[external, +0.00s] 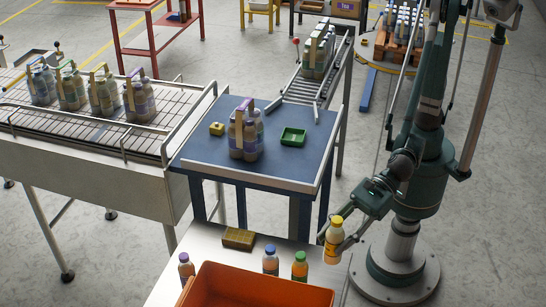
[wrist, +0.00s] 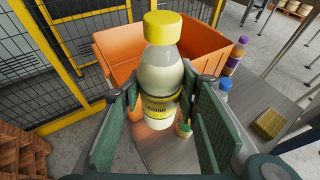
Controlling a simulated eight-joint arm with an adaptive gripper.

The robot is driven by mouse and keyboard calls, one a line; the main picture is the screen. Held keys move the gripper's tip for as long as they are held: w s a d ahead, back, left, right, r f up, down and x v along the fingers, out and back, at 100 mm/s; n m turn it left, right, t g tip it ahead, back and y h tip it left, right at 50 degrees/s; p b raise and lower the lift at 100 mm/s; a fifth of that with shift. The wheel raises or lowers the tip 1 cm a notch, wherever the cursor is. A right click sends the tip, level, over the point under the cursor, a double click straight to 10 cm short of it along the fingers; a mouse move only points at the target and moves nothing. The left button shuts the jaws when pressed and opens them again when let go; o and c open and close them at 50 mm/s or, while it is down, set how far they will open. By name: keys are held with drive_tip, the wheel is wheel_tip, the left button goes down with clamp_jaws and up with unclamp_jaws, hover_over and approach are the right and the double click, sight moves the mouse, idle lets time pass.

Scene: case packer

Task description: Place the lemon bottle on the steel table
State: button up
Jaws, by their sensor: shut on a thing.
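The lemon bottle (external: 334,243), pale with a yellow cap and a yellow label, is upright at the right side of the steel table (external: 205,247). My gripper (external: 343,240) is shut around its middle. In the wrist view the lemon bottle (wrist: 162,75) is between the two green finger pads of my gripper (wrist: 160,110), with the label partly covered. The steel table (wrist: 165,158) shows below it. I cannot tell whether the bottle's base touches the table.
An orange crate (external: 250,285) stands on the steel table. Green-capped (external: 300,267), blue-capped (external: 270,262) and purple-capped (external: 186,267) bottles and a yellow-brown block (external: 239,239) are around it. A blue table (external: 205,150) with a bottle pack (external: 246,135) and green tray (external: 292,138) stands behind.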

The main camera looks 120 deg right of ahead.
sight(332, 258)
wheel_tip(332, 258, down, 8)
drive_tip(key=shift+r, duration=0.15)
idle(0.4)
wheel_tip(332, 258, down, 6)
drive_tip(key=b, duration=0.1)
idle(0.4)
drive_tip(key=shift+f, duration=0.2)
drive_tip(key=shift+f+b, duration=0.3)
drive_tip(key=shift+f, duration=1.5)
drive_tip(key=shift+f, duration=0.2)
drive_tip(key=o, duration=1)
